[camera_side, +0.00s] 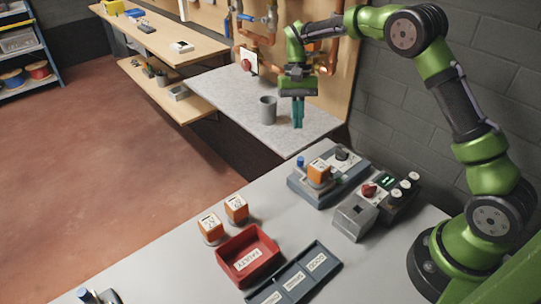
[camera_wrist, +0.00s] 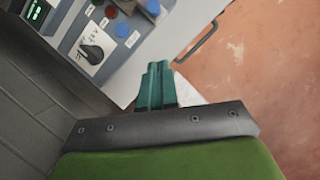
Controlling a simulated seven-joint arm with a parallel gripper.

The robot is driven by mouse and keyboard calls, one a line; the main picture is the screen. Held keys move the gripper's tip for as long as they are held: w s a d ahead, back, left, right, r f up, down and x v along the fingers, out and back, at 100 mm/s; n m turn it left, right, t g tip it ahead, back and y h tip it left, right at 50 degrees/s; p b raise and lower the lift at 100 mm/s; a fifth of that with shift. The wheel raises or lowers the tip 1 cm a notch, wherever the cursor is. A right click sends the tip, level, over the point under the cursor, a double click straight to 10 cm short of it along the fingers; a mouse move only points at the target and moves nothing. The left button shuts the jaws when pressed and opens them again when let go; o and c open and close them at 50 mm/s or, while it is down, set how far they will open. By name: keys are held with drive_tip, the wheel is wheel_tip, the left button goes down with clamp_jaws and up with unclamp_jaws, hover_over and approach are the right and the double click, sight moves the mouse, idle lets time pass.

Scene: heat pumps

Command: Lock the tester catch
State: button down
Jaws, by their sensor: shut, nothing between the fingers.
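The tester, a blue-grey box (camera_side: 318,186), stands at the back of the near bench with an orange block (camera_side: 319,170) on it. A blue knob (camera_side: 300,161) and a dark knob (camera_side: 342,153) rise from its top. In the wrist view the tester (camera_wrist: 68,40) is at the upper left, with a black rotary knob (camera_wrist: 96,50) on a white plate and red and blue caps beside it. I cannot tell which part is the catch, or its state. My gripper (camera_side: 298,126) has teal fingers shut and empty, pointing down above and beyond the tester; they show in the wrist view (camera_wrist: 158,66).
A control box with a red button (camera_side: 369,190) stands right of the tester. A red tray (camera_side: 250,258), a blue-grey sorting tray (camera_side: 294,274) and two orange blocks (camera_side: 236,208) sit nearer. A grey cup (camera_side: 268,110) stands on the far bench, near copper pipes.

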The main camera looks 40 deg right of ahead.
sight(305, 168)
drive_tip(key=s+a+f, duration=0.3)
drive_tip(key=s, duration=0.1)
drive_tip(key=shift+s+a+f, duration=0.15)
drive_tip(key=shift+s+f, duration=0.1)
drive_tip(key=shift+f, duration=0.15)
drive_tip(key=shift+s+a, duration=0.2)
drive_tip(key=shift+s, duration=0.9)
drive_tip(key=shift+s+a+f, duration=0.1)
drive_tip(key=shift+s, duration=0.2)
